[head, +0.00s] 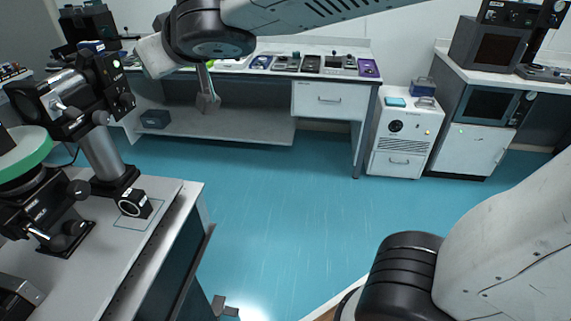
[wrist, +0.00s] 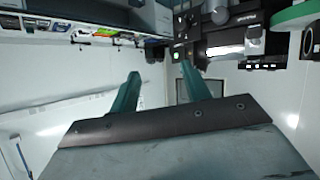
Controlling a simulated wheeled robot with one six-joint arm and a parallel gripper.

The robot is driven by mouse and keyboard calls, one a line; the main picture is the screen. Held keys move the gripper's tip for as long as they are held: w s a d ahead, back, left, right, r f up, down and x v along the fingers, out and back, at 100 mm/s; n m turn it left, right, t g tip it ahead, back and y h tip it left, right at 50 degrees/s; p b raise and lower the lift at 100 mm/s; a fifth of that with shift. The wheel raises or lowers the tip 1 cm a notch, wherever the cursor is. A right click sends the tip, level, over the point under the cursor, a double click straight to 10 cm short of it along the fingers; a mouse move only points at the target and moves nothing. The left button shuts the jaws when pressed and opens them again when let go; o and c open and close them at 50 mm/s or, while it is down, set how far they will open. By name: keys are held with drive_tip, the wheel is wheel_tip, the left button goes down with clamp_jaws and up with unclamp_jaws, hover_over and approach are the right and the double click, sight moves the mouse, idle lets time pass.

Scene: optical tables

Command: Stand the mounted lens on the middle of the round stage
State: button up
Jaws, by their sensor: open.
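The mounted lens (head: 135,204) looks like a small black block with a pale-rimmed round opening. It stands inside a thin outlined square on the grey optical table at the left of the head view. The round stage seems to be the green-rimmed disc (head: 28,158) at the left edge, cut off by the frame; part of the green rim also shows at top right in the wrist view (wrist: 292,16). My gripper (head: 208,103) hangs beyond and to the right of the table, well apart from the lens. In the wrist view its two fingers (wrist: 158,80) are apart with nothing between them.
A black microscope-like instrument (head: 75,100) on a slanted grey post rises behind the lens, between it and the back of the table. A long bench (head: 320,78) with small devices lines the back wall. The blue floor (head: 270,200) between is clear.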

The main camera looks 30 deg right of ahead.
drive_tip(key=s+d+f+m+g+h, duration=0.2)
drive_tip(key=s+d+f+h, duration=0.15)
drive_tip(key=d, duration=0.45)
drive_tip(key=s+d+f+m+g+h, duration=0.2)
drive_tip(key=s+d+f, duration=0.15)
drive_tip(key=d, duration=0.35)
drive_tip(key=s+f+g+y, duration=0.1)
drive_tip(key=s+f+g, duration=0.2)
drive_tip(key=s, duration=0.5)
drive_tip(key=s+d+f+g+y, duration=0.1)
drive_tip(key=s+f+g+y, duration=0.1)
drive_tip(key=s, duration=0.7)
drive_tip(key=shift+f+g, duration=0.7)
drive_tip(key=shift+g, duration=0.5)
drive_tip(key=shift+d, duration=0.15)
